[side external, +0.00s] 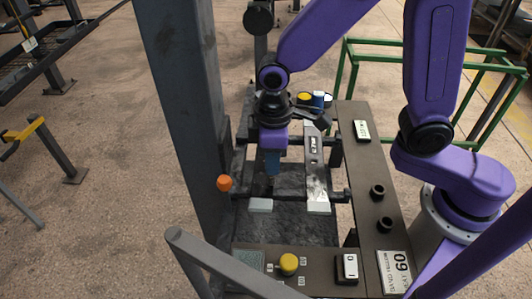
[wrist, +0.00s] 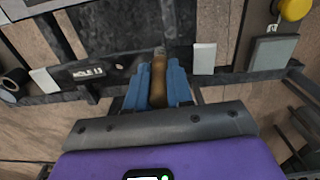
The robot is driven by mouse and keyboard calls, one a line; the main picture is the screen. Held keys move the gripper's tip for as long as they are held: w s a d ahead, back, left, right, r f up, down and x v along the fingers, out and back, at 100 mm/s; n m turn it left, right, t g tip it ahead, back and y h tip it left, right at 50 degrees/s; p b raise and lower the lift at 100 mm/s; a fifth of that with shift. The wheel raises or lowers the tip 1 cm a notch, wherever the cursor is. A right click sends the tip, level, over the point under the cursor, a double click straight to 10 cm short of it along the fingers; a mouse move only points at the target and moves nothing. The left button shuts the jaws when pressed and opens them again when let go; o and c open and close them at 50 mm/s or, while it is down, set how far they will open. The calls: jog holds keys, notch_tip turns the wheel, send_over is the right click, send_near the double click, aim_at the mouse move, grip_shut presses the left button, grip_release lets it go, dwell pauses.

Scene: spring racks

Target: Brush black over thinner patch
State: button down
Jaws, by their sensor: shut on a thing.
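My gripper (side external: 272,168), with blue fingers, points down over the dark rack in the side view. In the wrist view my gripper (wrist: 157,88) is shut on a brush (wrist: 158,78) with a brown wooden handle and a metal collar. The bristles are hard to make out. A metal strip (side external: 316,180) on the rack, right of the gripper, has a dark upper part and a paler, worn-looking lower part. Whether this is the thinner patch I cannot tell. A small group of pots (side external: 318,99), one yellow and one blue, stands behind the rack.
A panel with a yellow knob (side external: 289,264) and a white switch (side external: 347,267) lies in front. Pale blocks (side external: 261,205) sit on the rack. A dark post (side external: 186,110) with an orange knob (side external: 224,183) stands left. A green frame (side external: 372,44) stands behind right.

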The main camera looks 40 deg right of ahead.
jog(key=shift+w+a, duration=1.25)
jog(key=shift+a, duration=0.2)
jog(key=shift+s+d, duration=1.4)
jog(key=shift+r, duration=4)
jog(key=shift+w, duration=0.1)
